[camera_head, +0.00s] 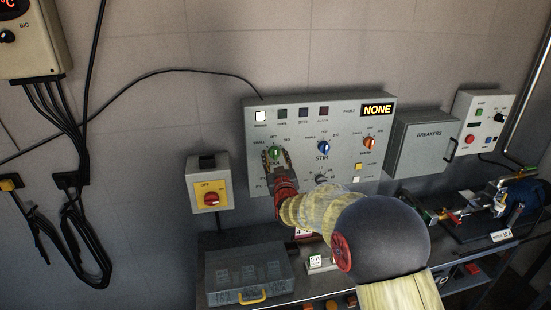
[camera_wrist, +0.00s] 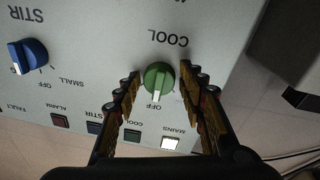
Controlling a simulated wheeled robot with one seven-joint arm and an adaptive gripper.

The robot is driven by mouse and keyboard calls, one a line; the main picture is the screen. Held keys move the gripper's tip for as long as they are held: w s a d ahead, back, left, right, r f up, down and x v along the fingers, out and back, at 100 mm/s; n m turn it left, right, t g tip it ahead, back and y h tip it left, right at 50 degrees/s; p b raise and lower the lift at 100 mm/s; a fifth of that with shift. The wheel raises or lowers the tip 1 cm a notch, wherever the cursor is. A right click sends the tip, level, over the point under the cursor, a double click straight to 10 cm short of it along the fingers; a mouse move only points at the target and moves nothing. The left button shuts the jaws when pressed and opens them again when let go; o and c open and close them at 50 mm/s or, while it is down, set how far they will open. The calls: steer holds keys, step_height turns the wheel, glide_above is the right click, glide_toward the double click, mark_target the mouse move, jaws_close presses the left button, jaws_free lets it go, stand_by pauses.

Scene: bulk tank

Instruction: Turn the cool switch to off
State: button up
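The cool switch is a green round knob (camera_wrist: 157,80) with a white pointer mark, on a grey control panel (camera_head: 350,105). In the wrist view, which sees the panel upside down, the pointer mark points down toward the OFF label. My gripper (camera_wrist: 160,84) is open, one finger on each side of the knob, with a visible gap on both sides. In the head view the green knob (camera_head: 275,152) is partly hidden by my gripper (camera_head: 278,160), and its pointer is too small to read.
A blue STIR knob (camera_wrist: 28,56) is beside the cool switch. A row of small lamps, including a lit white MAINS one (camera_wrist: 170,143), lies along the panel edge. A red-and-yellow OFF switch box (camera_head: 211,183) is to the left. A toolbox (camera_head: 250,275) sits below.

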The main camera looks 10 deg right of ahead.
steer(key=shift+o, duration=0.9)
steer(key=s, duration=1.2)
steer(key=shift+a+f, duration=0.35)
steer(key=shift+f, duration=0.1)
